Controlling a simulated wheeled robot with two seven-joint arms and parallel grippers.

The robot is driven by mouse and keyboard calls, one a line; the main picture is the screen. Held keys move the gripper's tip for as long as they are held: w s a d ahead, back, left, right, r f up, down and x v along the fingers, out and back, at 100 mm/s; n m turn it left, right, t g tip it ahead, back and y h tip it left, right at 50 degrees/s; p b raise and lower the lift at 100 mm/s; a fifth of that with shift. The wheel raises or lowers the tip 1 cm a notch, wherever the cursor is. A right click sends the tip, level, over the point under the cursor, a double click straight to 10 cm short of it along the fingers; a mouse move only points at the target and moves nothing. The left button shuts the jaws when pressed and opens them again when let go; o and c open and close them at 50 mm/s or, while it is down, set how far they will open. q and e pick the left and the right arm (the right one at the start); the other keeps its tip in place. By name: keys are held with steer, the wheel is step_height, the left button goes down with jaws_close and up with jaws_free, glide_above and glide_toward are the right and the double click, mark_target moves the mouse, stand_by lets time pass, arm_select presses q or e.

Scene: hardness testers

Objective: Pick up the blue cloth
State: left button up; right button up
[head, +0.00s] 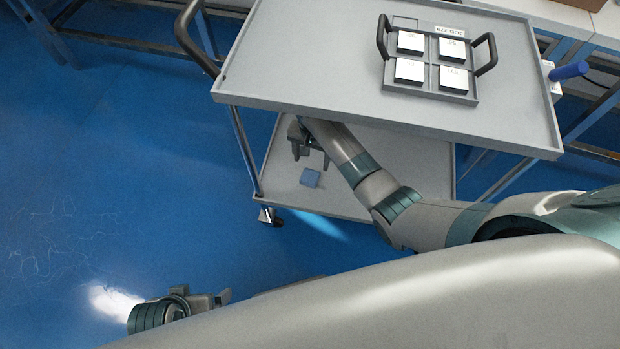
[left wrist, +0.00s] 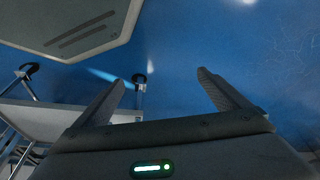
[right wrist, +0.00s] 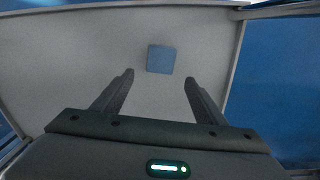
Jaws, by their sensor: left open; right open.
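The blue cloth (head: 310,178) is a small folded square lying flat on the cart's lower shelf (head: 350,197). My right gripper (head: 308,150) reaches in under the upper shelf and is open and empty, just behind the cloth in the head view. In the right wrist view the cloth (right wrist: 161,59) shows ahead of the open fingertips (right wrist: 159,76), roughly centred between them and apart from them. My left gripper (left wrist: 162,78) is open and empty over the floor. In the head view its fingers are mostly hidden by my body.
The cart's upper shelf (head: 300,80) overhangs my right forearm and carries a grey tray (head: 460,97) with several white blocks. Cart posts (head: 244,150) and the lower shelf's raised rim border the reach. The blue floor (head: 120,160) at left is clear.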

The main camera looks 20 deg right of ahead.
mark_target(311, 174)
steer(key=shift+f, duration=1.15)
arm_select(q)
steer(key=shift+w+d+t, duration=0.3)
steer(key=shift+w+d, duration=0.1)
steer(key=shift+d, duration=0.1)
arm_select(e)
steer(key=shift+f, duration=0.25)
steer(key=f, duration=0.1)
steer(key=f+b, duration=0.1)
steer(key=f, duration=0.2)
steer(key=shift+s+a+b, duration=0.2)
steer(key=shift+s+b, duration=0.1)
steer(key=shift+b, duration=0.1)
steer(key=shift+f, duration=0.35)
arm_select(q)
steer(key=shift+w+d+f+t+h, duration=0.1)
steer(key=shift+w+d+t+h, duration=0.2)
steer(key=shift+d, duration=0.25)
steer(key=shift+w+d+t+h, duration=0.2)
steer(key=shift+d+t+h, duration=0.1)
steer(key=shift+d, duration=0.25)
steer(key=shift+w+a, duration=0.1)
